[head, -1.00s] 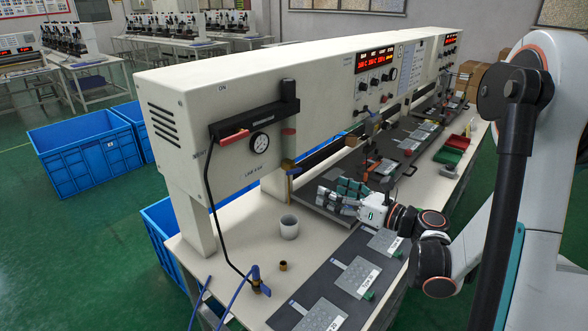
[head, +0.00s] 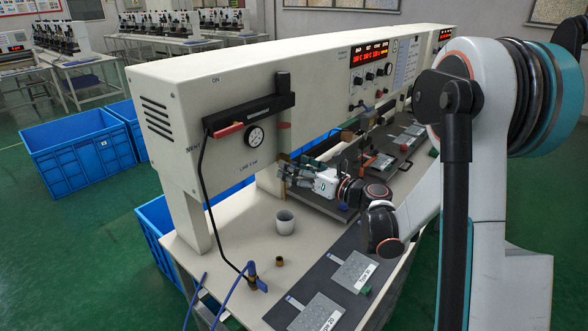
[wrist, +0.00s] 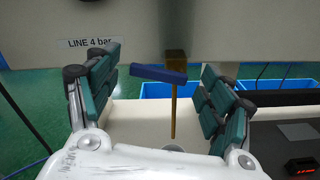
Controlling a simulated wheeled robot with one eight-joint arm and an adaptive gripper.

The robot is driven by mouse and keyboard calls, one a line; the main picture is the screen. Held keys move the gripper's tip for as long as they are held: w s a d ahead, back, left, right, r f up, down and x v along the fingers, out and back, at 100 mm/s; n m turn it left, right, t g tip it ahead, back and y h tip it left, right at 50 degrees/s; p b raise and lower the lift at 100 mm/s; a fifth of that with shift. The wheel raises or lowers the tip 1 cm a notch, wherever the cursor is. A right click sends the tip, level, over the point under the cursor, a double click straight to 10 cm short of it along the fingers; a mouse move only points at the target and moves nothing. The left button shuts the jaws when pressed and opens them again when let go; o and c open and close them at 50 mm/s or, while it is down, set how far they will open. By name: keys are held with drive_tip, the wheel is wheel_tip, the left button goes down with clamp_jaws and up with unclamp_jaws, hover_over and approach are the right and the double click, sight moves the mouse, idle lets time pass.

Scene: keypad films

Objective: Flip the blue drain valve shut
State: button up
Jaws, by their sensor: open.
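In the wrist view, a blue lever handle (wrist: 158,74) sits on a brass valve body (wrist: 176,58) under the machine's lower edge. The lever points left, crosswise to the thin brass pipe (wrist: 173,118) hanging below. My gripper (wrist: 162,66) is open, its green-padded fingers standing either side of the lever, with nothing gripped. I cannot tell how far beyond the fingertips the lever is. In the head view, my gripper (head: 286,174) is at the underside of the cream machine and largely hides this valve. Another blue-handled brass valve (head: 256,277) stands on the bench at the front.
The cream machine (head: 240,185) overhangs the bench, with a black bracket, red lever and gauge (head: 255,137). A white cup (head: 285,222) and a brass fitting (head: 280,261) stand on the bench below. Grey plates (head: 354,271) lie on the dark mat at right.

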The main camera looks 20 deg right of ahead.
drive_tip(key=shift+w+a, duration=0.3)
drive_tip(key=shift+w, duration=0.05)
drive_tip(key=c, duration=1.1)
drive_tip(key=shift+o, duration=0.2)
drive_tip(key=shift+f+n+b, duration=0.15)
drive_tip(key=shift+n+b, duration=0.25)
drive_tip(key=shift+n, duration=0.4)
drive_tip(key=shift+f+n+b, duration=0.15)
drive_tip(key=shift+n+b, duration=0.2)
drive_tip(key=shift+n, duration=0.45)
drive_tip(key=o, duration=1.1)
drive_tip(key=shift+c, duration=0.2)
drive_tip(key=shift+s, duration=0.1)
